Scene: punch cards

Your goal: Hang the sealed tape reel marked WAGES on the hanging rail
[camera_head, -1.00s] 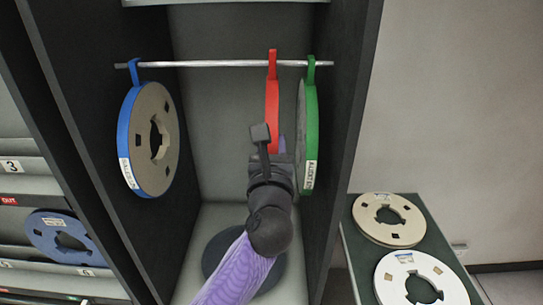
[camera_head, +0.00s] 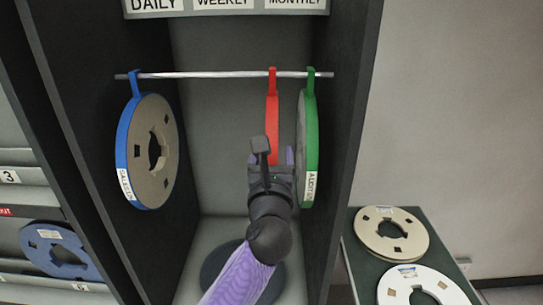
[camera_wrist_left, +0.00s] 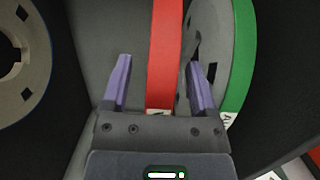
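A red-rimmed tape reel (camera_head: 272,108) hangs by its red hook on the metal hanging rail (camera_head: 215,74), seen edge-on. It also shows in the left wrist view (camera_wrist_left: 164,50). Its label shows only as a sliver, so I cannot read it. My left gripper (camera_head: 276,153) is in front of the red reel's lower part. In the left wrist view its two purple fingers (camera_wrist_left: 158,75) stand open, one each side of the red reel, with gaps between. My right gripper is not in view.
A blue reel (camera_head: 122,150) hangs at the rail's left and a green reel (camera_head: 311,150) close right of the red one. Dark cabinet walls flank the bay. A sign above reads DAILY, WEEKLY, MONTHLY. Two reels lie on a side table (camera_head: 352,252); a blue reel (camera_head: 45,245) rests left.

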